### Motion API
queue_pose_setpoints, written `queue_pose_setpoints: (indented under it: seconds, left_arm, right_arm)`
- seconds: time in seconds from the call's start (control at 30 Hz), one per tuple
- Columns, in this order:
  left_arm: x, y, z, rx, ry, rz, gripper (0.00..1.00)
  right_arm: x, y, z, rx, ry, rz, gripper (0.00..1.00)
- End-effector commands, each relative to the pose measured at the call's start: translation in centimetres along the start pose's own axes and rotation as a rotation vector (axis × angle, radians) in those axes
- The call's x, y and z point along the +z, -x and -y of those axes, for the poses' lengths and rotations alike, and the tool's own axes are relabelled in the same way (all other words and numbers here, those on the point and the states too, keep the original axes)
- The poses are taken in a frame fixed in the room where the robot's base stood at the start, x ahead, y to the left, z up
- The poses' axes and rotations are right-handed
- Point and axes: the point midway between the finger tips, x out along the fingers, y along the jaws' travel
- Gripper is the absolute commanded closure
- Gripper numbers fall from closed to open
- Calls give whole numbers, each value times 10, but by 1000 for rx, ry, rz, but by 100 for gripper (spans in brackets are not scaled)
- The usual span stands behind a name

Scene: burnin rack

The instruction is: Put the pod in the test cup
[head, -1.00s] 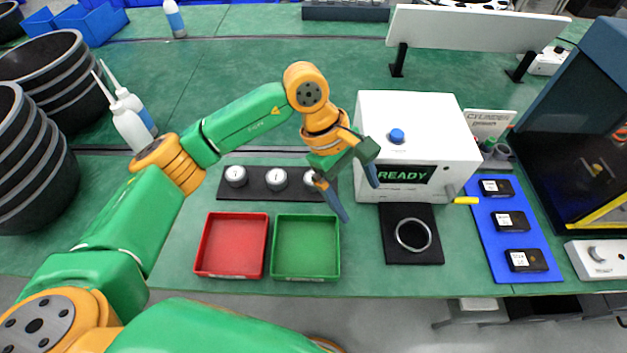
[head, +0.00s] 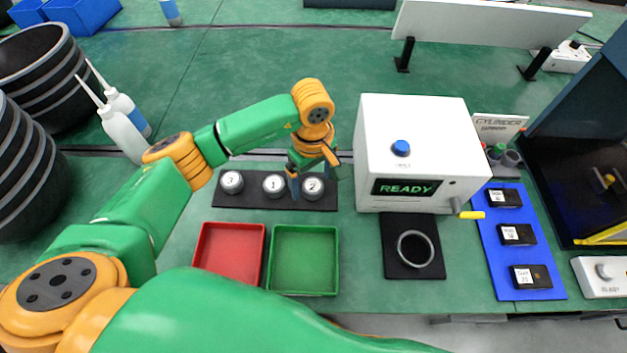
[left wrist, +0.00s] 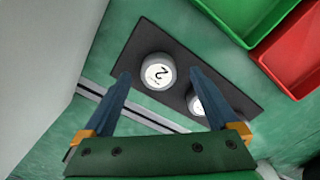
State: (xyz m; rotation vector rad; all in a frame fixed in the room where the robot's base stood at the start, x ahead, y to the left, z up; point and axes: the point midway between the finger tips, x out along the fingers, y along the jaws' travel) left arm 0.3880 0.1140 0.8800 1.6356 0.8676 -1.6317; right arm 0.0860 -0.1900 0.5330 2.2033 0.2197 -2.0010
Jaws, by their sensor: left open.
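Three round pods with white numbered tops stand in a row on a dark strip (head: 250,200): pod 3 (head: 232,182), pod 1 (head: 273,185) and pod 2 (head: 313,187). My left gripper (head: 314,182) is open at pod 2, pointing down. In the left wrist view pod 2 (left wrist: 157,71) shows between the fingertips, with a neighbouring pod (left wrist: 197,103) partly behind one finger. I cannot tell whether the fingers reach down beside pod 2 or are just above it. The test cup (head: 415,248), a ring with a dark inside, appears empty on a black pad. My right gripper is out of view.
A white box reading READY (head: 412,150) stands just right of the left gripper, with a yellow-tipped lever (head: 472,215). Red (head: 229,255) and green (head: 304,260) trays lie in front of the strip. A blue mat (head: 505,268) holds black modules at right.

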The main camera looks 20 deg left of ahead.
Motion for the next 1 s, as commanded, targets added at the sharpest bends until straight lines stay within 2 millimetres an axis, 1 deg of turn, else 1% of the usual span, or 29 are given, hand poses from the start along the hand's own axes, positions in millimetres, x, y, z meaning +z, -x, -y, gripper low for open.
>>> queue_pose_setpoints:
  seconds: [0.03, 0.13, 0.33, 0.37, 0.4, 0.47, 0.5, 0.57, 0.6, 0.67, 0.7, 0.9, 1.0]
  left_arm:
    - [1, -6, 0, -3, 1, 3, 6]
    - [1, -17, 0, -1, 0, 1, 6]
    - [0, -19, -1, 2, 0, 0, 6]
    - [0, -19, -1, 2, 0, 0, 14]
    - [0, -19, -1, 2, 0, 0, 25]
    - [0, -19, -1, 2, 0, 1, 41]
    - [1, -19, -1, 2, 0, 1, 52]
    - [1, -19, -1, 2, 0, 1, 68]
    - [1, -19, -1, 2, 0, 1, 79]
    - [1, -19, -1, 2, 0, 1, 95]
    - [1, -19, -1, 2, 0, 1, 100]
    - [0, -18, -1, 3, 0, 1, 100]
    - [0, -11, -2, 5, 1, 1, 100]
  right_arm:
    - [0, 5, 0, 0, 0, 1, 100]
    - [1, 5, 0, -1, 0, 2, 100]
    - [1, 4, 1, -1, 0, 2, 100]
    - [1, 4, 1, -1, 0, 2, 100]
    - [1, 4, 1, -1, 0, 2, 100]
    - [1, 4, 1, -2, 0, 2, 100]
    - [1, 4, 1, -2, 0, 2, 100]
    - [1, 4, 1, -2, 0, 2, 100]
    - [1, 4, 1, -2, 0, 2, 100]
    - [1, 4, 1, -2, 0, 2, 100]
    - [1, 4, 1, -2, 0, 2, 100]
    - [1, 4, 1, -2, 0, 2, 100]
    - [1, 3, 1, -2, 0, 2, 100]
